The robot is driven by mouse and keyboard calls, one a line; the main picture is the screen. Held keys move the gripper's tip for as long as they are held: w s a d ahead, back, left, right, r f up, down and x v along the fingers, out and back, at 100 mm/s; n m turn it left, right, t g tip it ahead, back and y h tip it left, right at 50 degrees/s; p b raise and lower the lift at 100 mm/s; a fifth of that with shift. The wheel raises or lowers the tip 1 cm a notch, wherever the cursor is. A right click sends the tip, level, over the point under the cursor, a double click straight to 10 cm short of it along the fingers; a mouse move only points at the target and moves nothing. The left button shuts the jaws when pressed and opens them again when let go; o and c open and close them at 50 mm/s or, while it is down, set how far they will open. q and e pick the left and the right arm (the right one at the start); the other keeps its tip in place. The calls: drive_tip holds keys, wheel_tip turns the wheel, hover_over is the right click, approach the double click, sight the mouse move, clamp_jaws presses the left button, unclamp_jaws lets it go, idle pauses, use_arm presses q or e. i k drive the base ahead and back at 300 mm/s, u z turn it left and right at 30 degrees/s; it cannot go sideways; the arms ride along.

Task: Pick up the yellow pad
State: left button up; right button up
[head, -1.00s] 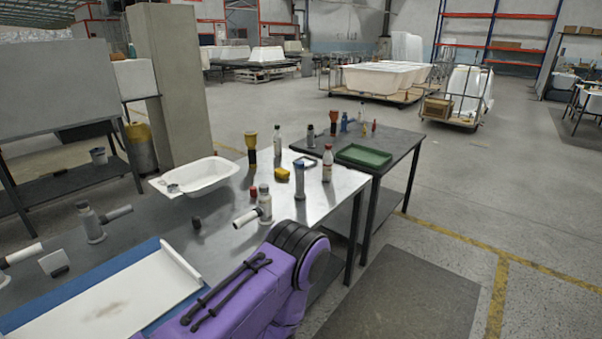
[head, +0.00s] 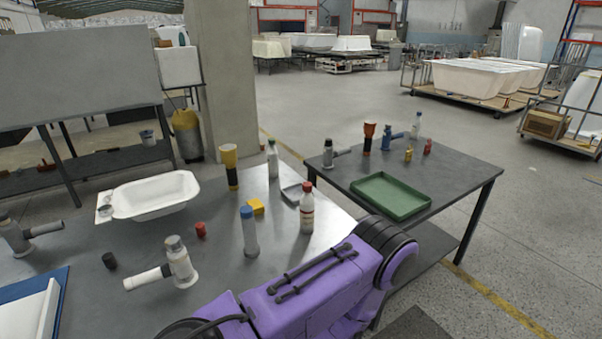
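The yellow pad (head: 256,206) is a small yellow block on the grey metal table. It lies between a yellow-and-black torch-like object (head: 230,167) and a blue-capped bottle (head: 249,231). A white bottle with a red cap (head: 307,208) stands to its right. Nothing touches the pad visibly, though the blue-capped bottle stands close in front of it. A purple arm link of mine crosses the bottom of the head view. Neither of my grippers is in view.
A white basin (head: 155,196) sits on the table's left part. A grey tool (head: 177,262), a red cap (head: 201,230) and a black cap (head: 109,261) stand nearer. A second dark table at right holds a green tray (head: 391,196) and several bottles.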

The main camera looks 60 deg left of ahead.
sight(258, 208)
drive_tip(key=i, duration=1.15)
drive_tip(key=u, duration=2.35)
